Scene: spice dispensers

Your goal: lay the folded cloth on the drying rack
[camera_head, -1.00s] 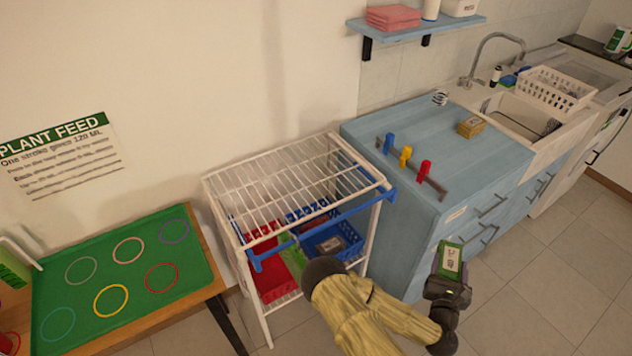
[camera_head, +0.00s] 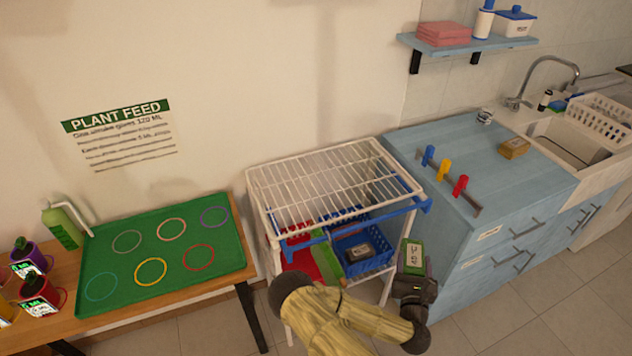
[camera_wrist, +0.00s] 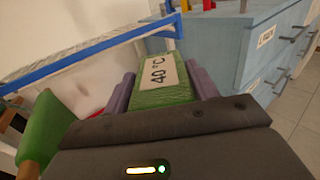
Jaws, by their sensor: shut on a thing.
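My gripper (camera_head: 414,273) is shut on a green folded cloth (camera_head: 415,251) with a pale label reading 40 °C. In the wrist view the cloth (camera_wrist: 165,97) sits between the two purple-grey fingers (camera_wrist: 163,90). The drying rack (camera_head: 335,180) is a white wire top on a white frame with a blue rail (camera_head: 375,217) along its front. The gripper and cloth are in front of the rack's right side, lower than its wire top. The wire top (camera_wrist: 75,55) is at the upper left in the wrist view and looks bare.
Red and blue baskets (camera_head: 362,254) stand under the rack. A blue cabinet (camera_head: 460,255) with pegs on top is close on the right. A table with a green tray (camera_head: 160,250) stands left. A wall shelf (camera_head: 470,46) holds folded pink cloths (camera_head: 443,33).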

